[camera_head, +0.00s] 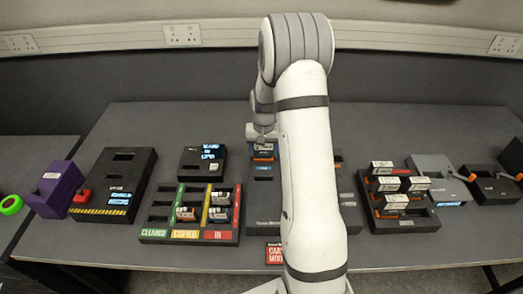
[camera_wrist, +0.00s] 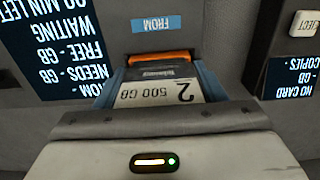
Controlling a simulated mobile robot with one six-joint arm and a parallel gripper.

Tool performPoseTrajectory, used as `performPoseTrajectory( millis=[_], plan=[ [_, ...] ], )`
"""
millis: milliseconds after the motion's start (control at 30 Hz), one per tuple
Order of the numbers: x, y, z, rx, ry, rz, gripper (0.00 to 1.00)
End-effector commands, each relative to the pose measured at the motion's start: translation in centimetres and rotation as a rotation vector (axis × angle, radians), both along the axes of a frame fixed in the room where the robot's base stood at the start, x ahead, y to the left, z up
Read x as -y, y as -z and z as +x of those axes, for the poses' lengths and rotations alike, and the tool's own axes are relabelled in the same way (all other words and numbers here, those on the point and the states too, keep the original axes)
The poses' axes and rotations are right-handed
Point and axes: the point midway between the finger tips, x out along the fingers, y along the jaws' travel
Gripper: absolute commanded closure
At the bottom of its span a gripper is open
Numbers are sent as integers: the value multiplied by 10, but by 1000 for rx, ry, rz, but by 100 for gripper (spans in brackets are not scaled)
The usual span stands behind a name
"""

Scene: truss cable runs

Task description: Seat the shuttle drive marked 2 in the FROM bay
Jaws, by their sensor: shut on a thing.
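The shuttle drive marked 2 (camera_wrist: 158,91) has a white label reading "2" and "500 GB", upside down in the wrist view, and an orange strip on its far edge. My gripper (camera_wrist: 155,88) is shut on it, with a blue finger on either side. The blue FROM label (camera_wrist: 154,24) is just beyond the drive. The drive and my gripper cover the FROM bay, so I cannot tell how deep the drive sits. In the head view, my gripper (camera_head: 262,143) is low over the grey dock (camera_head: 263,200) at the table's middle.
A rack (camera_head: 405,222) with several white-labelled drives stands right. My arm hides part of the dock. An EJECT button (camera_wrist: 304,24) is right of the bay.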

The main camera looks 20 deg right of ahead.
Motion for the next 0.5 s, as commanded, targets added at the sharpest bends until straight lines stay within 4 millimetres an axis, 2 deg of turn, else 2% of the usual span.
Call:
performPoseTrajectory(
  millis=[467,500],
  plan=[
    [0,3,0,1,0,0,69],
    [0,3,0,1,0,0,34]
  ],
)
